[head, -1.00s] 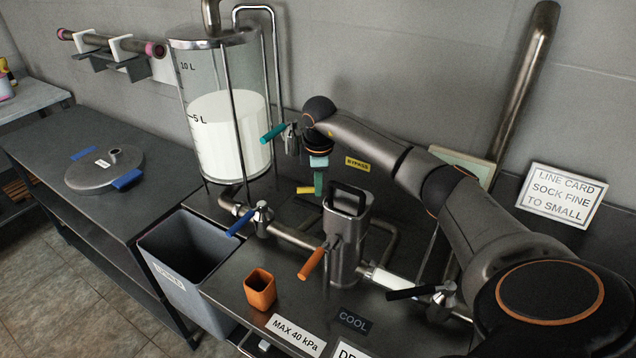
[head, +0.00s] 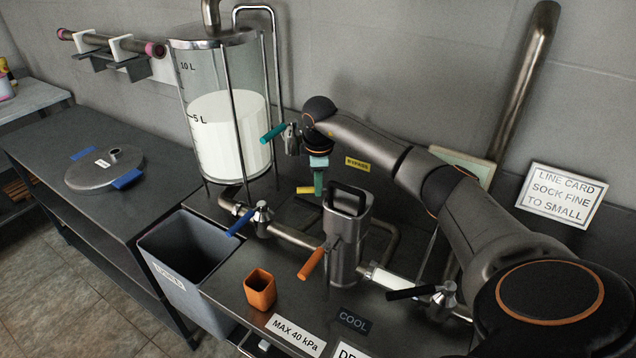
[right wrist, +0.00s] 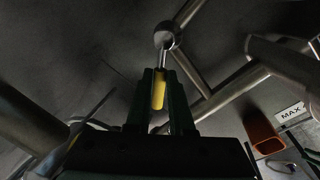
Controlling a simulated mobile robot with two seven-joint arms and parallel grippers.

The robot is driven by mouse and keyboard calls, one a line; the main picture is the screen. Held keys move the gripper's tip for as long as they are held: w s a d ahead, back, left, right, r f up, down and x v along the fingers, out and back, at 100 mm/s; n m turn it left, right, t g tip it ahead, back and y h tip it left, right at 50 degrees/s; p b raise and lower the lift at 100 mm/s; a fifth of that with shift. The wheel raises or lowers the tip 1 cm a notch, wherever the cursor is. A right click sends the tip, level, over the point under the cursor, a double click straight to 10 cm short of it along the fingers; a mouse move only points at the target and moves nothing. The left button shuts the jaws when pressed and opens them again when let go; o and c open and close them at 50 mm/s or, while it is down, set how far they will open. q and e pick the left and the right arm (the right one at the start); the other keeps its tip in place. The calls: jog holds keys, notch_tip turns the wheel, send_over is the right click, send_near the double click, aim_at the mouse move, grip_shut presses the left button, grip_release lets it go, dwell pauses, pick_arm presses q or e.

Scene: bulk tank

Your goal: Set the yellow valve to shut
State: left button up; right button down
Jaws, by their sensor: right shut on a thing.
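The yellow valve's handle (head: 305,190) shows as a short yellow bar behind the steel filter housing in the head view. In the right wrist view the yellow handle (right wrist: 158,90) lies between my two green fingers, with its steel stem and round valve body beyond the fingertips. My right gripper (head: 318,192) reaches down from above and is shut on the handle; it also shows in the right wrist view (right wrist: 161,76). The valve body is hidden in the head view.
Close by are a steel filter housing (head: 346,240) with a black handle, and valves with teal (head: 273,132), blue (head: 240,222), orange (head: 311,263) and black (head: 411,293) handles. A clear tank (head: 228,135) stands behind. An orange cup (head: 260,291) stands near the front edge.

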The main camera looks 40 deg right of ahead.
jog(key=shift+r, duration=0.1)
jog(key=shift+s+a+n+t+y+p, duration=0.1)
jog(key=shift+s+n+y+p, duration=0.45)
jog(key=shift+n, duration=1.3)
jog(key=shift+s+a+n+t+y+p, duration=0.1)
jog(key=shift+s+n+p, duration=0.45)
jog(key=shift+n, duration=1.35)
jog(key=shift+s+n+t+y+p, duration=0.1)
jog(key=shift+s+n+y+p, duration=0.2)
jog(key=shift+s+n, duration=1.05)
jog(key=shift+w+n, duration=0.45)
jog(key=shift+n, duration=0.15)
jog(key=c, duration=0.8)
grip_release()
